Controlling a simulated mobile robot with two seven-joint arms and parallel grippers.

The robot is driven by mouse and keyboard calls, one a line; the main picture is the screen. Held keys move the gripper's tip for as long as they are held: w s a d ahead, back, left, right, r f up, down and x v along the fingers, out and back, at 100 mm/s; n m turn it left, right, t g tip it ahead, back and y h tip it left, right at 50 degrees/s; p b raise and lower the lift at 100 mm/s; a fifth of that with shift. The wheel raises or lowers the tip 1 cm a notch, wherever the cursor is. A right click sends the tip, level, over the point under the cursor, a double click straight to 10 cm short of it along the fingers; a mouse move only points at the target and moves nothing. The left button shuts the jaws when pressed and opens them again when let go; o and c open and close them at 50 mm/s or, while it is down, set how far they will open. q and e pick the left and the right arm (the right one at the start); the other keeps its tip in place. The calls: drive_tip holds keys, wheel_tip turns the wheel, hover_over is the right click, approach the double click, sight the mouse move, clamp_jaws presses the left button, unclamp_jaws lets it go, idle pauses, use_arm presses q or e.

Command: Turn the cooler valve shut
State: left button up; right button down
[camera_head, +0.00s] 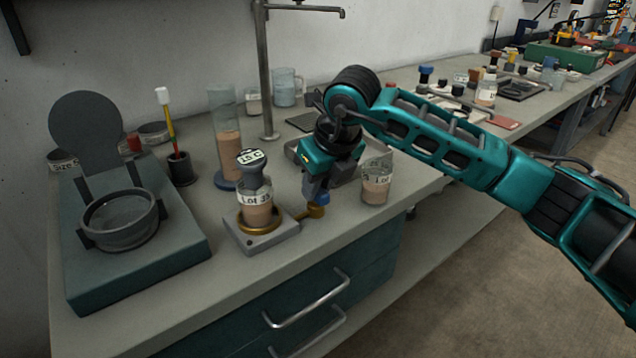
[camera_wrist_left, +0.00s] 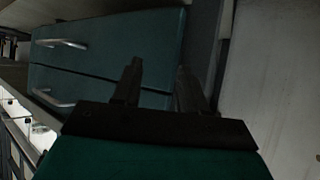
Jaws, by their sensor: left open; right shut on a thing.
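The cooler (camera_head: 262,236) is a grey square base with a brass ring on the bench. A jar of brown contents (camera_head: 256,212) labelled "Lot 35" stands in the ring, with a grey knobbed top tagged "15 C". A brass pipe runs from the base's right side to the valve (camera_head: 317,210), which has a blue part on top. My right gripper (camera_head: 317,192) points down and is shut on the valve; its fingertips partly hide the handle. My left gripper (camera_wrist_left: 158,75) is open and empty in the left wrist view, with drawer fronts beyond it.
A beaker (camera_head: 376,186) with brown contents stands just right of the valve. A tall cylinder (camera_head: 229,145) and a pen cup (camera_head: 181,170) stand behind the cooler. A teal stand with a round bowl (camera_head: 122,220) is at left. Drawer handles (camera_head: 308,300) stick out below the bench edge.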

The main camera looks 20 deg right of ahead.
use_arm(q)
drive_tip(key=shift+a+f, duration=0.1)
drive_tip(key=shift+f, duration=0.05)
use_arm(e)
drive_tip(key=c, duration=1)
unclamp_jaws()
drive_tip(key=shift+o, duration=0.2)
use_arm(q)
drive_tip(key=shift+s+a+r+p, duration=0.15)
drive_tip(key=shift+a+r+p, duration=0.05)
drive_tip(key=shift+p, duration=0.25)
use_arm(e)
drive_tip(key=v, duration=1.3)
drive_tip(key=shift+d, duration=0.1)
